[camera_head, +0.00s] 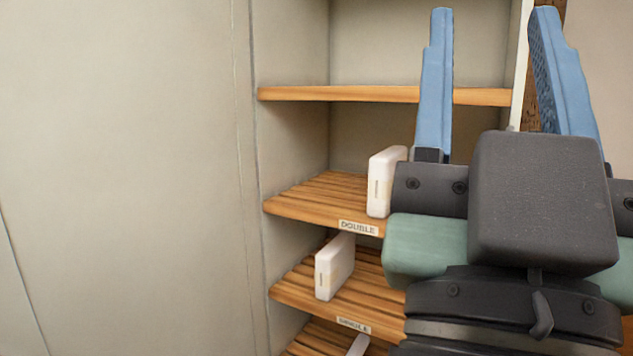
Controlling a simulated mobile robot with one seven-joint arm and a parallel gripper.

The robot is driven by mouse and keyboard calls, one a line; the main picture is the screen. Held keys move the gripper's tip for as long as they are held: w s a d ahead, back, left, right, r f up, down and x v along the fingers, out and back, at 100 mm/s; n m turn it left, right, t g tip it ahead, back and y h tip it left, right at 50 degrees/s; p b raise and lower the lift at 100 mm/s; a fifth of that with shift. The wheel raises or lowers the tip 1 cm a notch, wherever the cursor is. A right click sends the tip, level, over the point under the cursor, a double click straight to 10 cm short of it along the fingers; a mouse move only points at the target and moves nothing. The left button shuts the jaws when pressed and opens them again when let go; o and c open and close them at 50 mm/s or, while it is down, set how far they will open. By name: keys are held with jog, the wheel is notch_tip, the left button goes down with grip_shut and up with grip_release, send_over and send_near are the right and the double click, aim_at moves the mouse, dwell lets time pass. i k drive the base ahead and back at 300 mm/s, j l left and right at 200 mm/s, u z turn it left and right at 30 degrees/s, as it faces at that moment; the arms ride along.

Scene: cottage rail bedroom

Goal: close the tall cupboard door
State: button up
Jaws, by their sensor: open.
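The tall cupboard (291,45) stands open in front of me, with its pale inside walls and wooden shelves showing. A large flat beige panel (120,150) fills the left of the view beside the opening; I cannot tell whether it is the door or a fixed front. A narrow pale upright edge (520,70) shows at the right of the opening, partly behind my gripper.
The plain upper shelf (340,94) is bare where seen. Slatted shelves below it carry white blocks, one on the shelf labelled DOUBLE (381,182) and one on the shelf beneath (335,266). A plain wall (603,70) shows at the far right.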

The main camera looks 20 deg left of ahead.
aim_at(129, 220)
jog(key=k+j, duration=0.2)
jog(key=j, duration=0.2)
jog(key=k+j+z, duration=0.1)
jog(key=j, duration=0.3)
jog(key=k+j, duration=0.25)
jog(key=j, duration=0.15)
jog(key=k+j, duration=0.2)
jog(key=j, duration=0.2)
jog(key=k+j+z, duration=0.1)
jog(key=j, duration=0.3)
jog(key=i+j, duration=0.15)
jog(key=j, duration=0.2)
jog(key=i+j, duration=0.15)
jog(key=j, duration=0.2)
jog(key=i+j, duration=0.1)
jog(key=j, duration=0.2)
jog(key=i+j+z, duration=0.1)
jog(key=j, duration=0.25)
jog(key=i+j, duration=0.2)
jog(key=j, duration=0.15)
jog(key=i+j, duration=0.1)
jog(key=j, duration=0.25)
